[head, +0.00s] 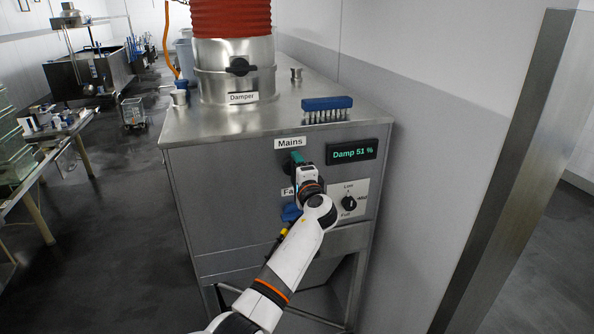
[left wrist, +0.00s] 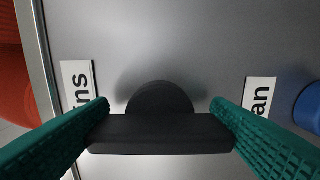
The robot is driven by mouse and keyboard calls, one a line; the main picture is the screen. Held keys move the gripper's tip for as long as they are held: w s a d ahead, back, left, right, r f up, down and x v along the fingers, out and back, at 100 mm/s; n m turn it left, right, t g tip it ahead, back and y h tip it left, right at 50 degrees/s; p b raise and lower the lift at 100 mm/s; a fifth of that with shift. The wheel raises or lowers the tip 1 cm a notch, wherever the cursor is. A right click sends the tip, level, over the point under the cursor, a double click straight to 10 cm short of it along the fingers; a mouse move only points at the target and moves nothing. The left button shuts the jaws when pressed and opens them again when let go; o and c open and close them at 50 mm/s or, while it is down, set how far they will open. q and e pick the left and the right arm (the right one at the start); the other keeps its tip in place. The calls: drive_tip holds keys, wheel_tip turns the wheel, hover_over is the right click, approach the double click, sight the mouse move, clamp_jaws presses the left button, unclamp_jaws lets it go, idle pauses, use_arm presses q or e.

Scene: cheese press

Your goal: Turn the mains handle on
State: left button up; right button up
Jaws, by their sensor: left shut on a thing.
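The mains handle (left wrist: 160,135) is a black bar on a round black hub on the front of the steel cabinet (head: 225,215). In the left wrist view the bar lies level across the picture, along the line between the Mains label and the Fan label, so it stands upright on the panel. My left gripper (head: 297,158) is at the handle, below the Mains label (head: 290,143). In the left wrist view its teal fingers (left wrist: 160,105) are shut on the bar's two ends. In the head view the gripper mostly hides the handle. My right gripper is out of view.
A blue fan knob (head: 291,212) is just below my gripper, its label partly covered. Right of it are a display reading "Damp 51 %" (head: 352,151) and a Low/Mid/Full dial (head: 349,203). A blue brush (head: 327,105) lies on top near the damper duct (head: 235,70).

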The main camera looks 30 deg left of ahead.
use_arm(q)
drive_tip(key=shift+a+r, duration=0.1)
drive_tip(key=shift+r, duration=0.05)
drive_tip(key=o, duration=1)
drive_tip(key=shift+c, duration=0.2)
drive_tip(key=shift+a, duration=0.1)
drive_tip(key=b+v, duration=0.3)
drive_tip(key=v, duration=0.9)
